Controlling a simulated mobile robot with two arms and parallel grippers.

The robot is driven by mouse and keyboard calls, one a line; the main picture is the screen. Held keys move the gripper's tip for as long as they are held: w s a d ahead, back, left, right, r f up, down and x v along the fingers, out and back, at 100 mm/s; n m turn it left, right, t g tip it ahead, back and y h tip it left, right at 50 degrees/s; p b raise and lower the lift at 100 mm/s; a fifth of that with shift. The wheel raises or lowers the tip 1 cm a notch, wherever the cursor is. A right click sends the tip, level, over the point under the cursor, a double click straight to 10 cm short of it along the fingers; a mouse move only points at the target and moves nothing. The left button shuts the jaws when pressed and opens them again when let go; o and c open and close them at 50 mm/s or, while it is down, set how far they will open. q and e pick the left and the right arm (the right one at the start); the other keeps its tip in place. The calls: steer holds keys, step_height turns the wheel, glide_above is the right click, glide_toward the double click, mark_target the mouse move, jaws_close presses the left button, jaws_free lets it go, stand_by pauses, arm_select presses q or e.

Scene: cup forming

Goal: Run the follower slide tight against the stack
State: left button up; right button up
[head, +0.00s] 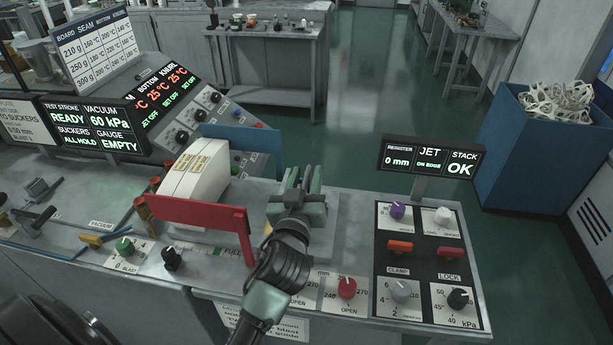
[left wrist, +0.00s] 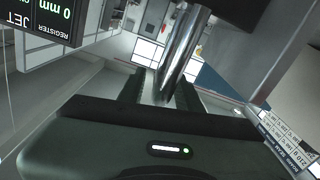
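A stack of white curved blanks (head: 196,172) lies on the bench between a red upright plate (head: 195,217) in front and a blue plate (head: 250,144) behind. I cannot tell which part is the follower slide, nor whether any plate touches the stack. My left gripper (head: 303,182) is over the bench, right of the stack and the red plate, apart from the stack. In the left wrist view its dark fingers (left wrist: 160,92) stand apart, with a shiny metal rod (left wrist: 182,48) showing between or beyond them. Contact with the rod is unclear. My right gripper is out of view.
A control panel (head: 424,262) with knobs and red switches is right of the gripper. Its display (head: 431,158) reads register 0 mm, jet on edge, stack OK. A red knob (head: 347,288) is at the front edge. A blue bin (head: 524,160) stands at right.

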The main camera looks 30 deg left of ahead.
arm_select(q)
steer(key=b+v, duration=0.3)
steer(key=v, duration=0.4)
steer(key=shift+s, duration=0.4)
steer(key=shift+d, duration=0.15)
